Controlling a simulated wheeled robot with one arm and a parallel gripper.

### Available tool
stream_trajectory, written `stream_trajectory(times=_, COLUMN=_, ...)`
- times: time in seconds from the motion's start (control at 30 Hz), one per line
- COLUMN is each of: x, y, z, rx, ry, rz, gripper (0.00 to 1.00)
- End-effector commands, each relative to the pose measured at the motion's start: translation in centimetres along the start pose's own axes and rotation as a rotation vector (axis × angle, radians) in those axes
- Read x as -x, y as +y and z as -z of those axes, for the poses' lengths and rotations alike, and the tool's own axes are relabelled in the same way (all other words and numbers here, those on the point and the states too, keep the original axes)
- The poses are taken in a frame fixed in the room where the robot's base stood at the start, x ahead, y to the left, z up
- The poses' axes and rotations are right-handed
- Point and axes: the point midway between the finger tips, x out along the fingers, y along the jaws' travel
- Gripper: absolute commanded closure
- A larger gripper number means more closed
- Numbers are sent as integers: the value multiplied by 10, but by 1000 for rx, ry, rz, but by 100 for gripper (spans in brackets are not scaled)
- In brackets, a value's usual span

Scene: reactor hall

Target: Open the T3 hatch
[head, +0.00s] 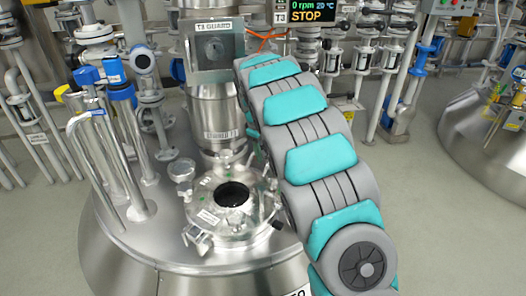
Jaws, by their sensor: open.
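The T3 hatch (232,218) is a round steel fitting on top of the domed reactor vessel (135,255), left of my arm in the head view. It has a dark round centre (233,195); I cannot tell if this is a sight glass or a hole. Small labels and clamp-like fittings sit around its rim, and the hatch looks seated on the vessel. My grey and teal arm rises from the lower right and covers part of the area right of the hatch. My gripper does not show; the arm hides that area.
A steel column with a T3 GUARD box (215,48) stands behind the hatch. A display (306,11) reads 0 rpm, 20 °C and STOP. Bent steel pipes (100,165) and blue-capped valves rise at the left. Another vessel (480,130) stands far right, with clear floor before it.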

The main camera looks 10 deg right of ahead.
Motion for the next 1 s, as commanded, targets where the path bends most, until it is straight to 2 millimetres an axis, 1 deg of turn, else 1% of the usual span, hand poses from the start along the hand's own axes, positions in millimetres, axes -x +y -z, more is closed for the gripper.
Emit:
stream_trajectory(times=0.1, x=-3, y=0, z=0, rx=0, ry=1, rz=-1, gripper=54)
stream_trajectory(times=0.27, x=-3, y=0, z=0, rx=0, ry=1, rz=-1, gripper=54)
stream_trajectory(times=0.67, x=-3, y=0, z=0, rx=-1, ry=1, rz=-1, gripper=99)
stream_trajectory(times=1.0, x=-3, y=0, z=0, rx=-1, ry=1, rz=-1, gripper=100)
